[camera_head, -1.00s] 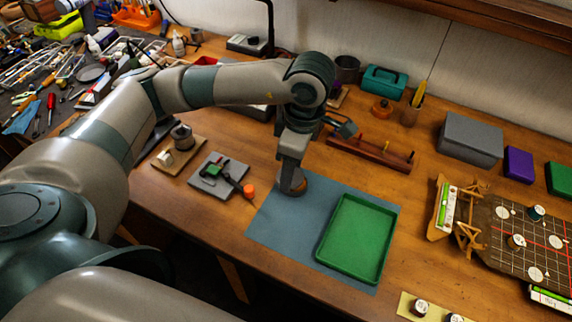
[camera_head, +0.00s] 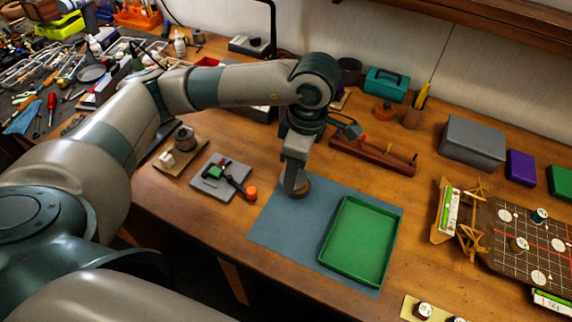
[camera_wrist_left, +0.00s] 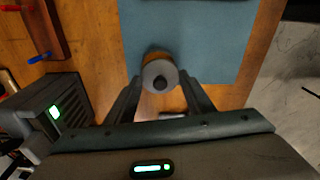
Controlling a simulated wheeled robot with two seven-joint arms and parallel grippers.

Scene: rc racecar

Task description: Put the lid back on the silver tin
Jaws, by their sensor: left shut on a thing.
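My left gripper (camera_head: 296,186) is low over the upper left part of the blue-grey mat. In the left wrist view the gripper (camera_wrist_left: 160,84) has its fingers on both sides of a grey round piece with a dark knob, which looks like the lid (camera_wrist_left: 151,74). A brown, copper-coloured round body (camera_wrist_left: 155,55) shows just behind it, and part of it also shows beside the fingers in the head view (camera_head: 305,186). I cannot tell whether the two touch. A grey metal tin (camera_head: 184,139) stands on a small wooden board to the left. My right gripper is not in view.
The mat (camera_head: 275,228) carries a green tray (camera_head: 360,243). A grey plate with small parts (camera_head: 218,180) lies left of the mat. A wooden rack with pegs (camera_head: 372,157) stands behind it, and a game board (camera_head: 520,245) is at right. The mat's lower left part is clear.

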